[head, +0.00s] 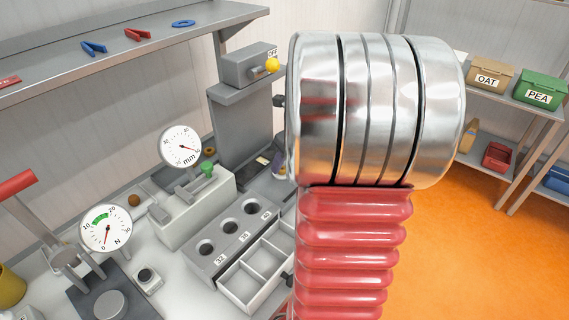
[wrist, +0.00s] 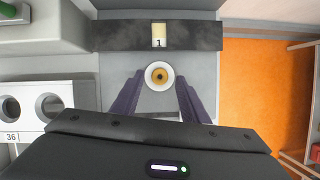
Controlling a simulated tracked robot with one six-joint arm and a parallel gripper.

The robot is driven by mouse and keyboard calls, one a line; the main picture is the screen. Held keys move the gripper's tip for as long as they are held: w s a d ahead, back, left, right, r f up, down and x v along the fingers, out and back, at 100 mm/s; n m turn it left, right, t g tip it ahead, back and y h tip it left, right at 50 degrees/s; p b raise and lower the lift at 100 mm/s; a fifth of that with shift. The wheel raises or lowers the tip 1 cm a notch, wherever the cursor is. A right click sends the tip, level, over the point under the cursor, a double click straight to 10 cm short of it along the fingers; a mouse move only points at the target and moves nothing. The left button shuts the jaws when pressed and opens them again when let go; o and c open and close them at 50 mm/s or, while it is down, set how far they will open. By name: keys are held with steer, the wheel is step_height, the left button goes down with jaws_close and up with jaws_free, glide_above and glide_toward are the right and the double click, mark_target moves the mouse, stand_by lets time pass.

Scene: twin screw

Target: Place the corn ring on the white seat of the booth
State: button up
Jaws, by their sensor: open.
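In the wrist view a small golden-tan ring (wrist: 159,82) with a dark centre, apparently the corn ring, lies within a round white seat (wrist: 159,88). The seat is on the grey floor of the booth (wrist: 115,70). My gripper (wrist: 160,78) is open, its two purple fingers on either side of the seat, with a gap showing on both sides. I cannot tell the height of the fingertips above the floor. In the head view my arm hides most of the gripper and the seat; only a bit of purple finger shows.
A dark bar (wrist: 115,35) with a yellow label "1" crosses beyond the fingers. A grey block with round holes (head: 228,240) and a divided white tray (head: 245,290) stand left of my arm. Dial gauges (head: 181,146) stand further left. Orange floor (head: 470,250) is open at right.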

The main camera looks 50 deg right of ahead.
steer(key=v, duration=1)
steer(key=shift+r, duration=0.15)
stand_by(0.4)
steer(key=a+r+n, duration=0.2)
steer(key=a+n, duration=1.6)
steer(key=a, duration=0.2)
steer(key=s+a+f+n, duration=0.1)
steer(key=s+a+n, duration=0.2)
steer(key=a+n, duration=0.4)
steer(key=s+a+f+n+t, duration=0.1)
steer(key=s+a+n, duration=0.2)
steer(key=a+n, duration=0.4)
steer(key=shift+s+n, duration=0.3)
steer(key=shift+n, duration=2.1)
steer(key=shift+f, duration=0.1)
steer(key=shift+c, duration=0.5)
